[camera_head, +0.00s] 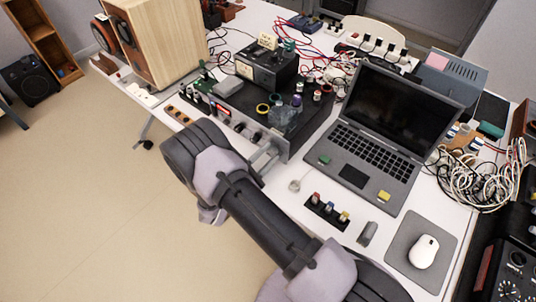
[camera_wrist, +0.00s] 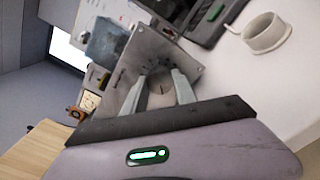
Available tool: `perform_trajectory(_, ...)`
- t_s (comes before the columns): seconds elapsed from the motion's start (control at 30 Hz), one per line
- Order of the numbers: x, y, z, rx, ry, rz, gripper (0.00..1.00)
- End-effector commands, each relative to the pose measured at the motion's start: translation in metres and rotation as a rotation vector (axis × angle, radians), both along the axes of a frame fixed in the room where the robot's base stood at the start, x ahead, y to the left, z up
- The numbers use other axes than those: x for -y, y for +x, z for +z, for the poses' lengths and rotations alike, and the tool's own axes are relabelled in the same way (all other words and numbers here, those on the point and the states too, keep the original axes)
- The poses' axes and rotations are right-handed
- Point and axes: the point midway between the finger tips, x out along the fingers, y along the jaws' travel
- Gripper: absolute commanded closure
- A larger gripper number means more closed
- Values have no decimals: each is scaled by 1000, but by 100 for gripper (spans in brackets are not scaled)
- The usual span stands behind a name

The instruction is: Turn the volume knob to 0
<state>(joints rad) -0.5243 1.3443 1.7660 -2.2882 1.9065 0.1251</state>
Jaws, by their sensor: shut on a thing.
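The amplifier (camera_head: 283,152) has a metallic front panel facing the front edge of the table. In the wrist view its panel (camera_wrist: 190,68) is tilted. The volume knob (camera_wrist: 161,90) is a round grey knob with a dark mark line, standing out from this panel. My gripper (camera_wrist: 158,88) is shut on the knob, one finger on each side of it. In the head view my gripper (camera_head: 266,158) is at the right part of the front panel, and I cannot make out the gripped knob there. The number the knob points to is not readable.
A laptop (camera_head: 352,176) is open to the right of the amplifier. A wooden speaker (camera_head: 165,45) stands at the far left of the table. A small black block with coloured knobs (camera_head: 327,212) lies near my arm.

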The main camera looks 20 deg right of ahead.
Motion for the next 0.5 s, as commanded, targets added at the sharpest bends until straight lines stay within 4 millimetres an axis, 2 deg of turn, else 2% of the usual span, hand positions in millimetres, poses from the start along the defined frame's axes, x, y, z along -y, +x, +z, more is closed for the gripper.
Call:
perform_trajectory(0.1, 0, 0, -1, -2, -1, 1, 100)
perform_trajectory(0.13, 0, 0, -1, -2, -1, 1, 63)
perform_trajectory(0.23, 0, 0, 0, -1, 0, 1, 45)
perform_trajectory(0.5, 0, 0, 0, 0, 0, 0, 45)
